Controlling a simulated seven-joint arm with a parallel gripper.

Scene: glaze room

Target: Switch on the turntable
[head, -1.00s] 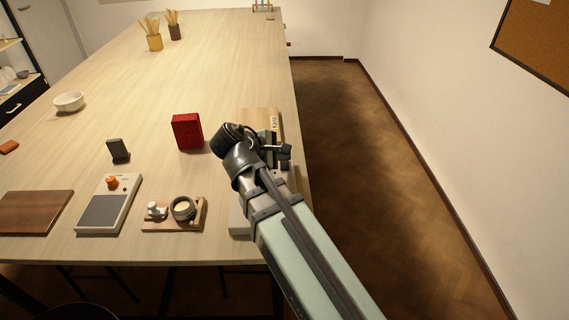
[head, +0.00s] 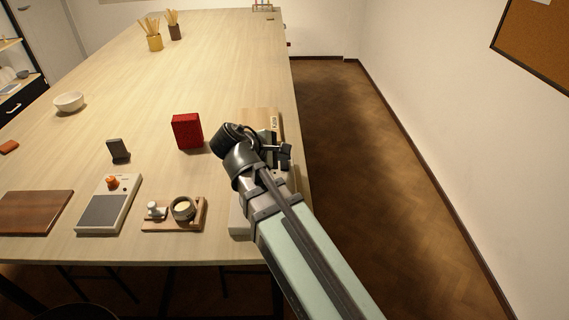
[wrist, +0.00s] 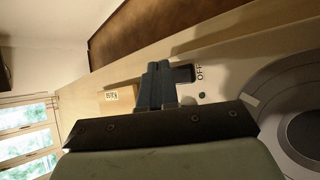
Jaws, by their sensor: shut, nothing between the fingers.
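The turntable (wrist: 268,105) is a pale unit with a round grey platter at the right of the wrist view. In the head view my arm hides most of it; a pale corner (head: 238,218) shows at the table's front right. In the head view my gripper (head: 272,140) is partly hidden by my wrist.
A tan box (head: 262,117) with a label lies beyond my gripper, near the table's right edge. A red box (head: 187,131) stands to the left. A wooden stand with a round dial (head: 183,208) and a grey-topped device (head: 104,211) lie front left. The middle of the table is clear.

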